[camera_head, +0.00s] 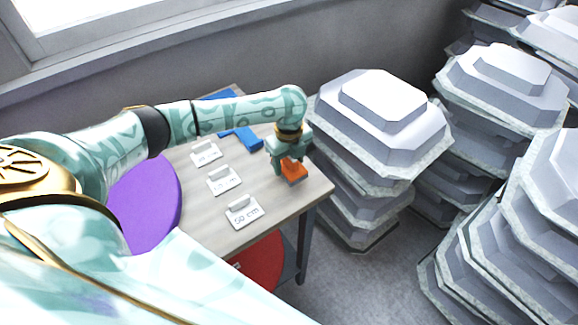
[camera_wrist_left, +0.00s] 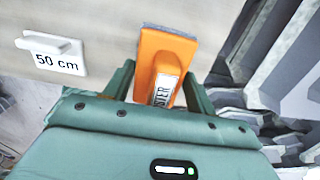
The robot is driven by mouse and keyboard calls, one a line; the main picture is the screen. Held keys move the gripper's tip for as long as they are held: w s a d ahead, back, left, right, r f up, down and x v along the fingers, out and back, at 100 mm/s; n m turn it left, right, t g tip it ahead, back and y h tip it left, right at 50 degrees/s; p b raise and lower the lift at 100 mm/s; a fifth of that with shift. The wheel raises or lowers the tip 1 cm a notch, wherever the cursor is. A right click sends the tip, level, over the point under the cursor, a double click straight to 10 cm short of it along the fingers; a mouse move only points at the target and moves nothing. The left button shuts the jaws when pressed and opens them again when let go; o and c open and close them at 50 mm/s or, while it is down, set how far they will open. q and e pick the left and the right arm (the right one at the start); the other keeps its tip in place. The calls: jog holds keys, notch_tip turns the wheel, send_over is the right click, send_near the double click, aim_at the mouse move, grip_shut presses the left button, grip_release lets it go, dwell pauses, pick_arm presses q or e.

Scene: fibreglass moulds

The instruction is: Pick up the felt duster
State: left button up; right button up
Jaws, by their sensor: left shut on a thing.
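The felt duster (camera_head: 293,172) is an orange block near the right edge of the wooden table. My left gripper (camera_head: 281,168) reaches down to it and is shut on it. In the left wrist view the duster (camera_wrist_left: 166,58) shows orange with a grey felt edge and a white label ending in "STER". The fingers of my left gripper (camera_wrist_left: 160,88) stand on both sides of it. I cannot tell whether the duster touches the table. My right gripper is not in view.
The table (camera_head: 255,177) bears several white label stands, one reading "50 cm" (camera_head: 243,212), and blue pieces (camera_head: 247,138) at the back. A purple disc (camera_head: 146,190) lies left, a red one (camera_head: 262,262) below. Stacked grey moulds (camera_head: 385,105) stand close at the right.

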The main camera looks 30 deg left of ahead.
pick_arm(q)
jog(key=s+d+r+p, duration=0.3)
jog(key=s+r, duration=0.6)
jog(key=s, duration=0.4)
jog(key=shift+s+r, duration=0.3)
jog(key=shift+r, duration=0.05)
jog(key=o, duration=0.5)
jog(key=shift+d, duration=0.1)
jog(key=c, duration=0.3)
jog(key=shift+c, duration=0.2)
